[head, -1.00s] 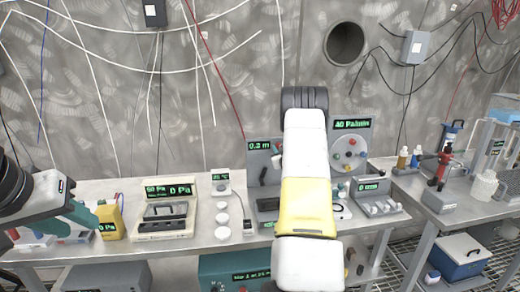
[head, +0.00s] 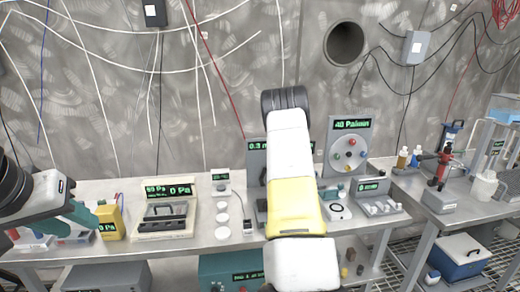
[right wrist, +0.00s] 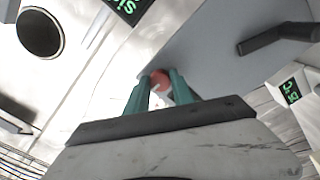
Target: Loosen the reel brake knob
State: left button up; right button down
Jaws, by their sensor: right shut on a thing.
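The red knob (right wrist: 159,79) shows in the right wrist view against a grey panel (right wrist: 215,55). My right gripper (right wrist: 162,86) has its teal fingers shut on the knob, one on either side. In the head view the panel (head: 256,158), with a green display beginning "0.3", stands on the bench, mostly hidden behind my right arm. The knob and right gripper are hidden there too. My left gripper (head: 82,217) hangs at the left by a yellow box; the gap between its fingers cannot be made out.
A black lever (right wrist: 278,38) sticks out from the panel near the knob. Right of my arm stands a board with coloured knobs (head: 349,155), and a low grey unit (head: 374,195). A yellow box (head: 110,222) stands near my left gripper. White discs (head: 222,218) lie on the bench.

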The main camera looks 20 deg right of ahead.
jog(key=shift+f, duration=0.25)
jog(key=c, duration=1.4)
grip_release()
jog(key=o, duration=0.3)
jog(key=shift+r, duration=0.15)
jog(key=shift+s, duration=0.1)
jog(key=v, duration=0.7)
jog(key=shift+s, duration=0.35)
